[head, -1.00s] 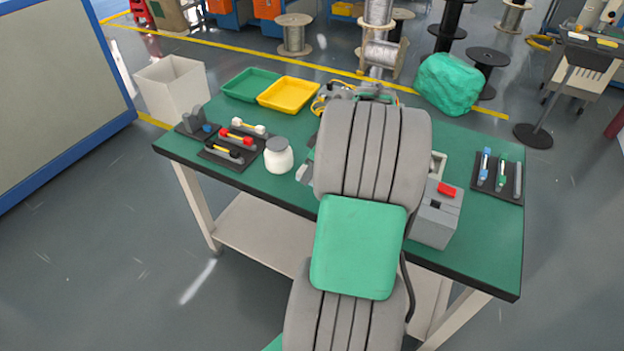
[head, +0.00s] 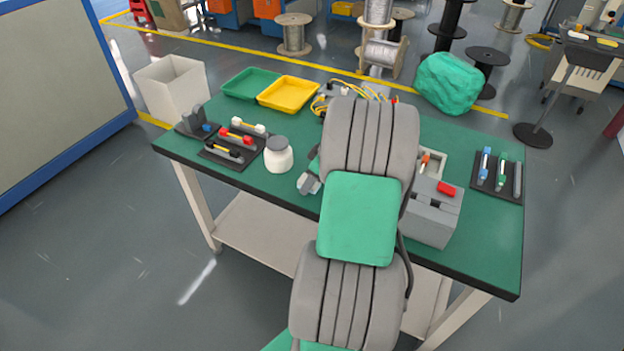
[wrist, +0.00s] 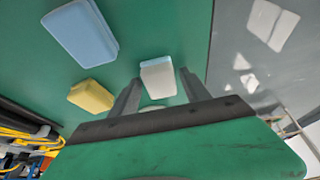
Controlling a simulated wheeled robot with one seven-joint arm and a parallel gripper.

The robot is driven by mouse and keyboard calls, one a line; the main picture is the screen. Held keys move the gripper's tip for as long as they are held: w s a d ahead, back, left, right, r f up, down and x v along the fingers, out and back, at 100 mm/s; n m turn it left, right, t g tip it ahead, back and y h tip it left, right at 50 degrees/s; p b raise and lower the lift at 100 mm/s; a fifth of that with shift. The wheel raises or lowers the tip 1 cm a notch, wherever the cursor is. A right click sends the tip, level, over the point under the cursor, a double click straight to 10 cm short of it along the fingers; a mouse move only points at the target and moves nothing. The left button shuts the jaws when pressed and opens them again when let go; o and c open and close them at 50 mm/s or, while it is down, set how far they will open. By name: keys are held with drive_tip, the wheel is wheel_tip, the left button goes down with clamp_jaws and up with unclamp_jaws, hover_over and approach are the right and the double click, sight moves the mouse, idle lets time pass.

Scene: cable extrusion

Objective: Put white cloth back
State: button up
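The white cloth (wrist: 158,77) shows in the wrist view as a pale folded block over the green tabletop. My gripper (wrist: 160,75) has its two fingers apart, one on each side of the white cloth, with visible gaps between cloth and fingertips. I cannot tell the height between the fingers and the cloth. A blue block-like cloth (wrist: 82,32) and a smaller yellow one (wrist: 91,96) lie to the left of it. In the head view my arm covers the middle of the table, and the cloths are hidden behind it.
The green table (head: 480,240) holds a white jar (head: 278,156), tool racks (head: 498,184), a grey box (head: 432,215), a yellow tray (head: 289,93) and a green tray (head: 251,84). Yellow cables (wrist: 30,135) show at the wrist view's left. The table edge is close on the right there.

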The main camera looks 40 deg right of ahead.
drive_tip(key=shift+o, duration=0.3)
drive_tip(key=shift+r, duration=0.3)
drive_tip(key=v, duration=1.2)
drive_tip(key=w+a+r+m+g, duration=0.1)
drive_tip(key=w+a, duration=0.2)
drive_tip(key=a, duration=1.4)
drive_tip(key=s+a+f+m, duration=0.1)
drive_tip(key=s+a, duration=0.4)
drive_tip(key=a, duration=0.3)
drive_tip(key=s+a+f+m+h, duration=0.1)
drive_tip(key=s+a, duration=0.3)
drive_tip(key=a, duration=0.4)
drive_tip(key=shift+s+f+m+g+h+p, duration=0.2)
drive_tip(key=shift+s+m+g+h+p, duration=0.1)
drive_tip(key=shift+s+m+g+p, duration=0.1)
